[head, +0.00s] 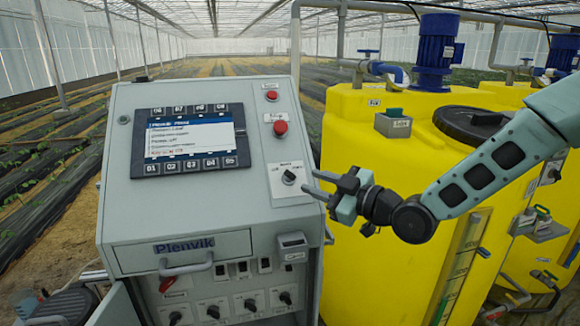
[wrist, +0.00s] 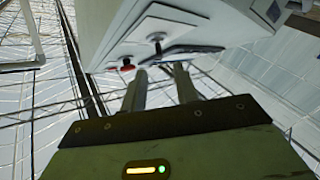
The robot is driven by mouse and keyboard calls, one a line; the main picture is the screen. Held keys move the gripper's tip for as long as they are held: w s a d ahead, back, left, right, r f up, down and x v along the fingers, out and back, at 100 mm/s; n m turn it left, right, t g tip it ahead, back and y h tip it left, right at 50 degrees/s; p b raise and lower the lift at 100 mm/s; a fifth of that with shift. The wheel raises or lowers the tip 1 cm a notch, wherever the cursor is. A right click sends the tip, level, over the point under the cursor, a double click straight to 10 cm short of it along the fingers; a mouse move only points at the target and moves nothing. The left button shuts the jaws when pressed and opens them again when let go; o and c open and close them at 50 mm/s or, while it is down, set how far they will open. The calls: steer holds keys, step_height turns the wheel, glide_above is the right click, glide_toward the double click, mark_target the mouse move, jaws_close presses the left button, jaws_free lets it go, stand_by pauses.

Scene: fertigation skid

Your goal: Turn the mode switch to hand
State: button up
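The mode switch (head: 289,177) is a black rotary knob on a light plate, on the right of the grey sloping panel. Its small lettering is too blurred to read surely, and I cannot tell its exact setting. In the wrist view the knob (wrist: 156,37) stands on its white plate, beyond the fingertips. My gripper (head: 310,181) is just right of the switch in the head view, with its two fingers pointing at the panel. The fingers are apart with nothing between them. In the wrist view my gripper (wrist: 160,72) also shows a clear gap and does not touch the knob.
A red button (head: 280,128) and a smaller red one (head: 271,96) sit above the switch. A display (head: 190,138) is to the left. A handled drawer (head: 182,252) and more rotary switches (head: 251,304) are below. Yellow tanks (head: 360,240) stand close on the right.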

mark_target(292, 175)
steer(key=p+x, duration=0.2)
steer(key=x, duration=0.4)
steer(key=shift+w+a+r, duration=0.1)
steer(key=shift+a+r, duration=0.05)
steer(key=shift+p+x, duration=0.35)
steer(key=shift+x, duration=0.45)
jaws_close()
